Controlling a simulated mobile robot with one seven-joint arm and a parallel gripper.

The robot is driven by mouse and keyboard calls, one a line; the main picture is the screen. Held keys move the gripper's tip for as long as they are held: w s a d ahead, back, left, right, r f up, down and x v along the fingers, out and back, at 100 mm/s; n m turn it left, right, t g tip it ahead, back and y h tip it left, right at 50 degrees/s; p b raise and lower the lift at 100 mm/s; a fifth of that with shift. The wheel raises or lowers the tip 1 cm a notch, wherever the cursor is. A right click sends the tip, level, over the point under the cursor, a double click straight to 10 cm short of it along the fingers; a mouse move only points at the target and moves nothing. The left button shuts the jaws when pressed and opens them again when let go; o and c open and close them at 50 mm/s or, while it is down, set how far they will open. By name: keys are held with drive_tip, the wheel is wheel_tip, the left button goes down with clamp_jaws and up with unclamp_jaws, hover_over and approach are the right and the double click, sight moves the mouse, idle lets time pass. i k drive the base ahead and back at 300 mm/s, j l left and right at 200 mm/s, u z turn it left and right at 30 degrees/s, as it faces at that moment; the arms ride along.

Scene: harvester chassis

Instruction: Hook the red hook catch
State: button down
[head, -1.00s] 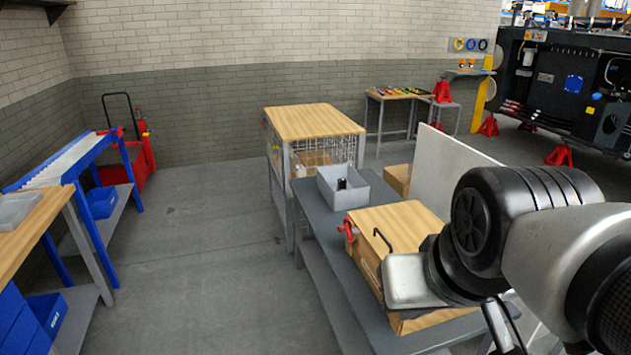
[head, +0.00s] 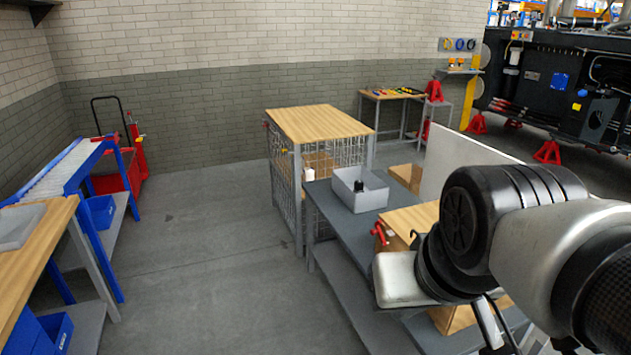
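A red hook catch (head: 380,234) is on the left side of a wooden box (head: 408,218), near its top edge. The box stands on a grey bench (head: 352,240), and much of it is hidden behind my arm. My arm reaches in from the right, and its joints pass just right of the catch in the picture, in front of the box. I cannot make out my gripper's fingers. The catch's fine shape and whether it is hooked are too small to tell.
A grey open bin (head: 372,196) with a dark item stands on the bench behind the box. A wire-sided cabinet with a wooden top (head: 318,124) stands beyond. A white panel (head: 446,160) rises behind the box. Floor (head: 215,270) left of the bench is clear.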

sight(373, 231)
drive_tip(key=i+j, duration=0.2)
drive_tip(key=j, duration=0.15)
drive_tip(key=i+j+z, duration=0.15)
drive_tip(key=j, duration=0.2)
drive_tip(key=i+j, duration=0.2)
drive_tip(key=j, duration=0.15)
drive_tip(key=i+j+z, duration=0.1)
drive_tip(key=i, duration=0.3)
drive_tip(key=i+j+z, duration=0.1)
drive_tip(key=i, duration=0.3)
drive_tip(key=i+j, duration=0.2)
drive_tip(key=i, duration=0.35)
drive_tip(key=z, duration=0.1)
